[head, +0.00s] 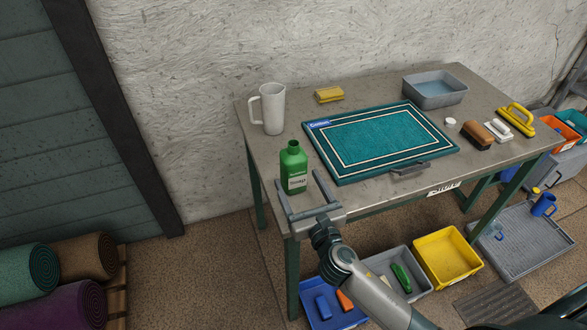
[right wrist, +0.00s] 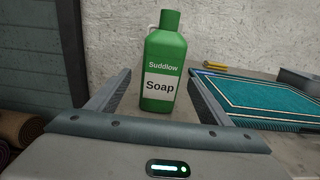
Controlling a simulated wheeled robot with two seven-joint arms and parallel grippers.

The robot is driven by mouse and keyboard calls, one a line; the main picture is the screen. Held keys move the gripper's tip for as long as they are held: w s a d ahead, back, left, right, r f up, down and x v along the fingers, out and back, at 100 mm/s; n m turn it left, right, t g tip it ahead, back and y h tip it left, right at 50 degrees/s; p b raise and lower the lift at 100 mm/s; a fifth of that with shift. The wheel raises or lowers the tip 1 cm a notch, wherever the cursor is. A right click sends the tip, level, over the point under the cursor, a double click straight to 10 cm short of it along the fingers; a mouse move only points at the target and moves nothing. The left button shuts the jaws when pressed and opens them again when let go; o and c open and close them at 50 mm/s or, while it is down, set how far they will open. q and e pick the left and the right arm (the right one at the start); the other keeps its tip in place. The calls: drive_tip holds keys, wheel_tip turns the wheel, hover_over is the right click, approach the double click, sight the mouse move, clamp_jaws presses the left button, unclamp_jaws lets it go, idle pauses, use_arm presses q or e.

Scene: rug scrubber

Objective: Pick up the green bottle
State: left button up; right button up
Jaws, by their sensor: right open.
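The green bottle (head: 293,165) stands upright on the near left part of the grey table, with a white label. In the right wrist view the green bottle (right wrist: 164,62) stands ahead, its label reading "Suddlow Soap". My right gripper (head: 300,195) is open, with its fingers pointing toward the bottle. In the right wrist view the fingers of the right gripper (right wrist: 160,85) are spread to either side of the bottle's base, with a gap on each side. The bottle looks untouched. My left gripper is not in view.
A white jug (head: 272,110) stands behind the bottle on the table (head: 375,85). A teal rug in a frame (head: 440,138) lies to its right. A yellow sponge (head: 329,94), a grey basin (head: 435,92) and several brushes are farther off. Bins stand below.

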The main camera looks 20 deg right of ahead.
sight(298, 179)
drive_tip(key=shift+w+r, duration=0.2)
drive_tip(key=shift+w, duration=0.35)
drive_tip(key=w+p, duration=0.1)
drive_tip(key=w, duration=0.2)
drive_tip(key=shift+w, duration=0.1)
drive_tip(key=shift+w+f, duration=0.1)
drive_tip(key=shift+w, duration=0.35)
drive_tip(key=c, duration=1.5)
